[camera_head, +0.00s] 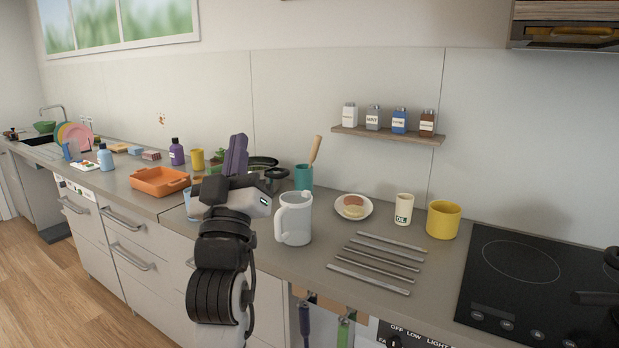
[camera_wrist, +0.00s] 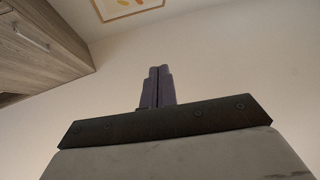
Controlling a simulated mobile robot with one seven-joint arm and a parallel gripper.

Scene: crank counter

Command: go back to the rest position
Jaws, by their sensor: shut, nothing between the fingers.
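My gripper (camera_head: 238,152) points upward above the front part of the counter (camera_head: 309,257) in the head view. Its two purple fingers are together and empty. In the wrist view the closed fingers (camera_wrist: 158,86) stand in front of a bare wall, with nothing between them. My arm hides part of the counter behind it, including part of a dark pan (camera_head: 263,162).
A white pitcher (camera_head: 294,219) stands just right of my wrist. Behind it are a teal utensil holder (camera_head: 304,177) and a plate with food (camera_head: 353,207). An orange tray (camera_head: 159,181) is to the left. Metal bars (camera_head: 378,259) and a black cooktop (camera_head: 540,285) lie to the right.

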